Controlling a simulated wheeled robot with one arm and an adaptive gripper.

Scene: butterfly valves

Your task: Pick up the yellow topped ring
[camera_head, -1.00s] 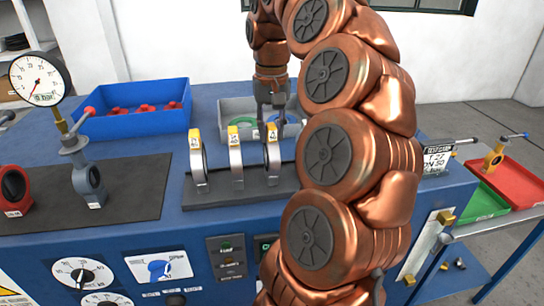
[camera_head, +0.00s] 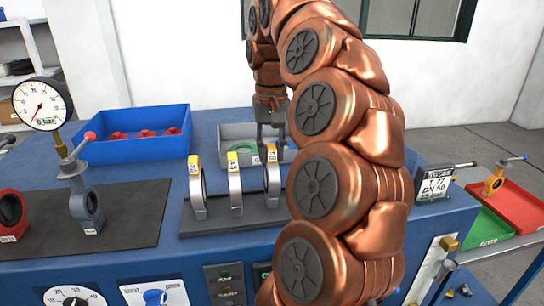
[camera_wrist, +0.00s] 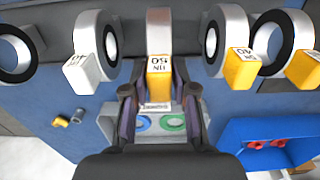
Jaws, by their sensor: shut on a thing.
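Three silver rings with yellow tops stand in a row on a dark rack (camera_head: 235,222): the left one (camera_head: 198,190), the middle one (camera_head: 235,185) and the right one (camera_head: 273,178). My gripper (camera_head: 270,146) comes down at the right one. In the wrist view, my gripper (camera_wrist: 159,105) has its dark fingers on both sides of the yellow top of the DN 50 ring (camera_wrist: 159,75) and is shut on it. This ring looks upright at the rack. I cannot tell whether it has left the rack. The finger contact is partly hidden.
A grey tray (camera_head: 228,132) with rings stands just behind the gripper. A blue crate (camera_head: 110,152) with red parts is at the back left. A pressure gauge (camera_head: 42,103) stands on the left. My arm hides the bench right of the rack.

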